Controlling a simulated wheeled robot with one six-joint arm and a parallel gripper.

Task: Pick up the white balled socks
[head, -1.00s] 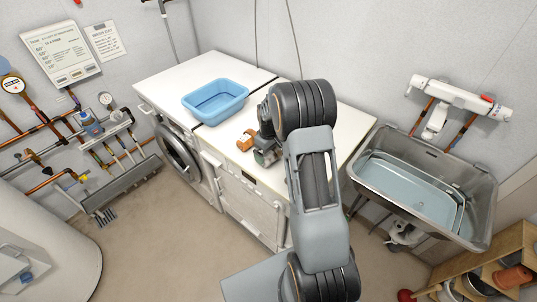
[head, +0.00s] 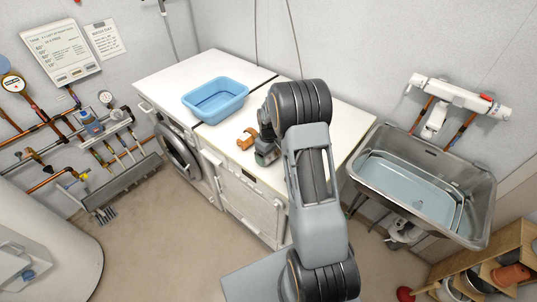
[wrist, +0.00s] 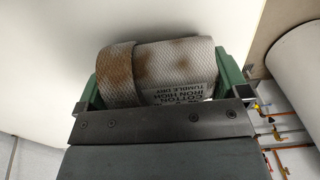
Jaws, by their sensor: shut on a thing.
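The balled socks (wrist: 160,68) fill the space between my gripper's green fingers in the wrist view. They are a whitish-grey textured roll with brown stains, a folded band at the left and a printed care label below. My gripper (wrist: 170,80) is shut on them, one finger at each side. In the head view my gripper (head: 266,152) is over the front part of the white worktop (head: 312,122), partly hidden by my arm. A small orange-brown object (head: 247,139) shows just left of it; I cannot tell whether this is the held roll.
A blue basin (head: 215,99) stands on the worktop, left of my gripper. A metal sink (head: 480,207) holding a tub of water is at the right. Pipes (head: 45,180) line the left wall. The worktop between basin and back edge is clear.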

